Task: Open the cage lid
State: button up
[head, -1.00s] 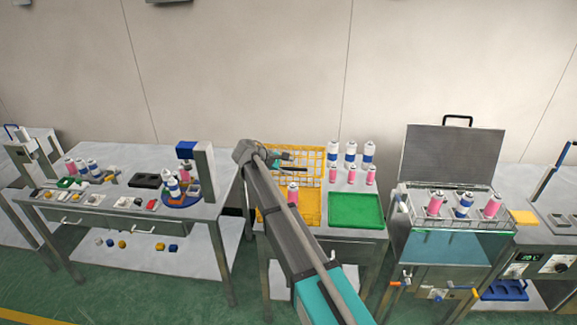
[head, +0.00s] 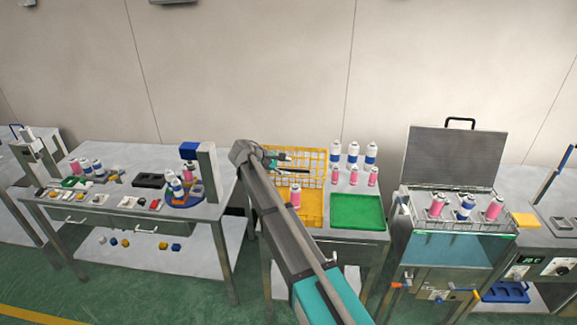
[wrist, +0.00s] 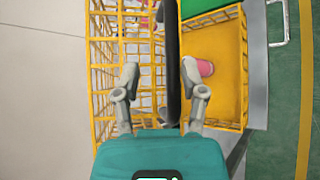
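The yellow wire cage (head: 312,200) stands on the middle table. Its wire lid (head: 317,165) stands raised at the back, and the cage is uncovered from above. In the wrist view the lid's wire mesh (wrist: 104,60) is on the left and the cage's yellow floor (wrist: 225,50) on the right. A black bar (wrist: 173,60), seemingly the lid handle, runs between my fingers. My gripper (wrist: 162,78) is open, its fingers apart with gaps on both sides of the bar. It also shows beside the lid in the head view (head: 288,158). A pink can (head: 295,196) stands in the cage.
A green tray (head: 357,211) is right of the cage, with several cans (head: 353,155) behind it. A bath with a raised grey lid (head: 450,157) stands further right. A blue press (head: 190,152) is on the left table. Wall stands behind.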

jog(key=p+v, duration=0.6)
jog(key=v, duration=0.7)
jog(key=shift+s+p, duration=0.3)
jog(key=shift+p, duration=0.1)
dwell(1.1)
jog(key=shift+f, duration=0.15)
dwell(0.4)
jog(key=s+d+f+m+g+y+b, duration=0.25)
jog(key=s+d+f, duration=0.3)
jog(key=d, duration=0.45)
jog(key=s+d+f+m+g+y+b, duration=0.1)
jog(key=s+d+f+m+y+b, duration=0.1)
jog(key=s+d+f+m, duration=0.5)
jog(key=s+d+f+g+y+b, duration=0.2)
jog(key=s+d+b, duration=0.15)
jog(key=d, duration=0.85)
jog(key=s+d+f+m+y+b, duration=0.1)
jog(key=s+d+f+m+y, duration=0.2)
jog(key=s, duration=0.7)
jog(key=d+m, duration=0.2)
jog(key=shift+s+d+f+b, duration=0.2)
jog(key=shift+s+d+b, duration=0.05)
jog(key=shift+d+b, duration=0.1)
jog(key=shift+a, duration=0.15)
